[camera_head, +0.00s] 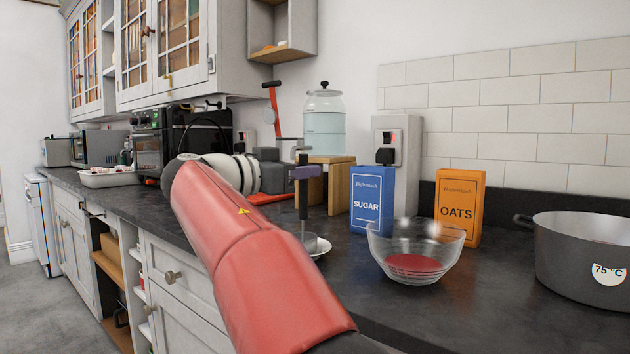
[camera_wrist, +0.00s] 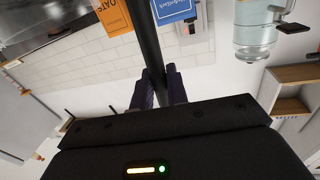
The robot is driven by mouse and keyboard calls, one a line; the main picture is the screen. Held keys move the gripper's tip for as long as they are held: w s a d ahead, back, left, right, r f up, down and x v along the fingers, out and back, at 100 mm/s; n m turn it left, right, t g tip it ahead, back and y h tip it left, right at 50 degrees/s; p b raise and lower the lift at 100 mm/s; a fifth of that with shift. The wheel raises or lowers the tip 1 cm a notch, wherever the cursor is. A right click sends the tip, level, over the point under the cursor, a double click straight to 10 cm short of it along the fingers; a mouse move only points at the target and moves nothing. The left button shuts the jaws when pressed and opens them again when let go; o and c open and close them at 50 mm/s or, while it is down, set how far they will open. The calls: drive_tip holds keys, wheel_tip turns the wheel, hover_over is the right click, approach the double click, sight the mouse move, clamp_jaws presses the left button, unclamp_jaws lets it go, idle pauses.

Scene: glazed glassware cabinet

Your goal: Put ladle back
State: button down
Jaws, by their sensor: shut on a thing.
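My gripper (camera_head: 305,172) is shut on the dark handle of the ladle (camera_head: 304,205), which stands roughly upright above the counter. The ladle's thin shaft runs down to a small pale metallic bowl shape at counter height, left of the glass bowl; whether it touches the counter is unclear. In the wrist view, the purple fingers of my gripper (camera_wrist: 161,88) close around the black handle (camera_wrist: 150,40). My red arm hides part of the counter in the head view.
A glass bowl (camera_head: 416,250) with red contents stands close right of the ladle. Behind are a blue sugar box (camera_head: 371,205), an orange oats box (camera_head: 460,207) and a wooden stand (camera_head: 338,185) under a glass jar (camera_head: 324,122). A grey pot (camera_head: 580,250) stands right.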

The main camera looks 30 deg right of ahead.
drive_tip(key=shift+f, duration=0.4)
drive_tip(key=c, duration=1.4)
unclamp_jaws()
drive_tip(key=shift+r, duration=0.15)
drive_tip(key=shift+a+r, duration=0.15)
drive_tip(key=a, duration=0.4)
drive_tip(key=s+a, duration=0.1)
drive_tip(key=a, duration=0.2)
drive_tip(key=s+a, duration=0.1)
drive_tip(key=a, duration=0.3)
drive_tip(key=shift+a+b, duration=0.3)
drive_tip(key=shift+b, duration=0.1)
